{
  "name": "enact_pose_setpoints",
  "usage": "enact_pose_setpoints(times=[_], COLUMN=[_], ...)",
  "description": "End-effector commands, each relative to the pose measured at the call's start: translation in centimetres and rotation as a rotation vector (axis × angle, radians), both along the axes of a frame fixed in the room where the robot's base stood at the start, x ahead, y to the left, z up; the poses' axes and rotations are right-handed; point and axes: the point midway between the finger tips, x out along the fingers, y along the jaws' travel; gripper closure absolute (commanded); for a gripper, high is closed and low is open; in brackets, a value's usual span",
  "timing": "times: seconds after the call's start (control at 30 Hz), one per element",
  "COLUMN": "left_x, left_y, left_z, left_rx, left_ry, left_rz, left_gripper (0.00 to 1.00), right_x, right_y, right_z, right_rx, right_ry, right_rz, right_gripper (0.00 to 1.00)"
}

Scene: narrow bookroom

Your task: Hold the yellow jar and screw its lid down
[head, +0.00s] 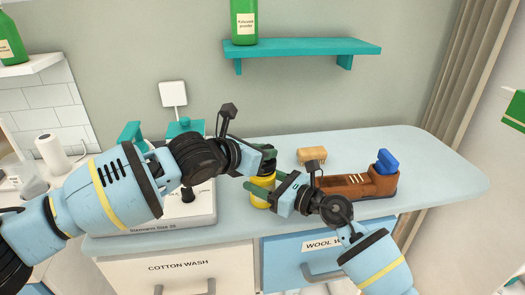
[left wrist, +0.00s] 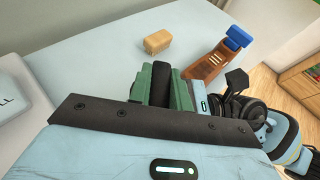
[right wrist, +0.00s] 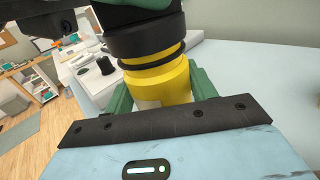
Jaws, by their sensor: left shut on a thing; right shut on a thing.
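The yellow jar (head: 260,200) stands at the front of the pale blue counter; it is also in the right wrist view (right wrist: 158,82). My right gripper (head: 263,187) is shut on the jar's body, a green finger on each side in its wrist view. A black lid (right wrist: 145,40) sits on top of the jar; whether it is fully down cannot be told. My left gripper (head: 268,158) is above the right one and shut on the lid, whose dark edge shows between the green fingers in the left wrist view (left wrist: 166,85). The grippers hide much of the jar and lid in the head view.
A tan block (head: 312,154) and a brown shoe-shaped thing (head: 350,186) with a blue piece (head: 386,162) lie to the right. A pale appliance (head: 165,222) stands left. A teal shelf (head: 305,47) hangs above. The counter's right end is clear.

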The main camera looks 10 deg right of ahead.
Motion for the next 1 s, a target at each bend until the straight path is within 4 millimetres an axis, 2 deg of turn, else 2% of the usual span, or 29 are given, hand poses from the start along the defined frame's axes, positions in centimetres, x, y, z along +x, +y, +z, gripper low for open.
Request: enact_pose_setpoints(times=[0.43,0.47,0.63,1.0], left_x=[0.01,0.01,0.01,-0.01], left_y=[0.11,0.11,0.11,0.06], left_z=[-0.50,-0.51,-0.49,-0.32], left_rx=[0.004,0.003,0.003,0.001], left_ry=[0.007,0.007,0.007,0.005], left_rz=[-0.019,-0.019,-0.019,-0.020], left_gripper=[1.00,0.79,0.57,0.55], right_x=[-0.05,-0.05,-0.03,0.01], right_y=[0.13,0.13,0.11,0.05], right_z=[0.18,0.18,0.19,0.20], right_rx=[0.001,0.002,0.002,0.002], right_ry=[-0.004,-0.004,-0.004,-0.004], right_rz=[0.003,0.003,0.002,0.001], right_gripper=[0.76,0.76,0.76,0.76])
